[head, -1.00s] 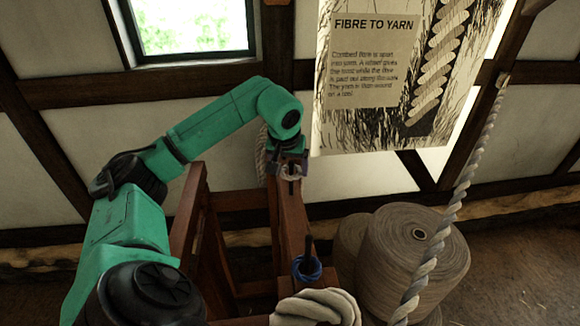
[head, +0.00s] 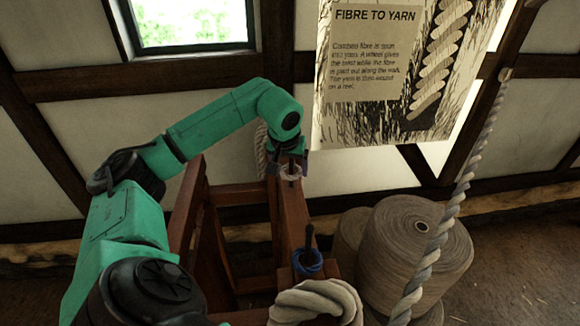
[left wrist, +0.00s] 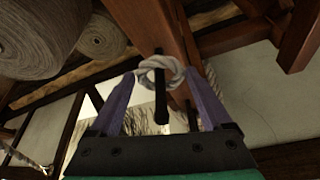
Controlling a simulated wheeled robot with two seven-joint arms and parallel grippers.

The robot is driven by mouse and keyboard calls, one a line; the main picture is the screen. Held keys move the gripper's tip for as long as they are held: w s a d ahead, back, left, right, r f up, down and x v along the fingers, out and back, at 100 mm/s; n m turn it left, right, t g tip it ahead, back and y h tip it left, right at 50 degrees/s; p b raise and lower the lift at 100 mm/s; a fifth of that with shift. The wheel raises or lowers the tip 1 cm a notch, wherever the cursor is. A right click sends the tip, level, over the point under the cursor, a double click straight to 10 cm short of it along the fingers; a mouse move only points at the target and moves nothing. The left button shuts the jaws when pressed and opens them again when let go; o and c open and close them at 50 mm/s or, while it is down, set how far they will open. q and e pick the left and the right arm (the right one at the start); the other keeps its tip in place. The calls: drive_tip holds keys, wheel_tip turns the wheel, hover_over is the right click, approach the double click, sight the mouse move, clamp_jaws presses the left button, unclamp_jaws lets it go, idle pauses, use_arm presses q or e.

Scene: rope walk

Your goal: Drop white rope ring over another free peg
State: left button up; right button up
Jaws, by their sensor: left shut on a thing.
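The white rope ring (head: 291,173) is at the far peg (head: 291,165) on the wooden rail (head: 292,215). My left gripper (head: 290,162) is shut on it, with the fingers at its sides. In the left wrist view the white ring (left wrist: 148,66) sits between the purple fingers (left wrist: 160,78), and the dark peg (left wrist: 161,105) passes through it. I cannot tell whether the ring touches the rail. A blue ring (head: 306,270) lies around the nearer peg (head: 309,238). My right gripper is out of view.
A thick coil of pale rope (head: 315,303) is at the near end of the rail. Large twine spools (head: 420,245) stand on the right, behind a slanting hanging rope (head: 440,235). A poster (head: 370,60) hangs behind.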

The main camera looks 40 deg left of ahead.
sight(290, 175)
use_arm(q)
drive_tip(key=shift+f+b, duration=1.4)
drive_tip(key=shift+f, duration=0.75)
drive_tip(key=o, duration=1.1)
drive_tip(key=shift+r, duration=0.15)
drive_tip(key=shift+s+d+r, duration=0.1)
drive_tip(key=shift+r, duration=0.2)
drive_tip(key=v, duration=1.3)
drive_tip(key=shift+s+r, duration=0.2)
drive_tip(key=shift+r, duration=0.1)
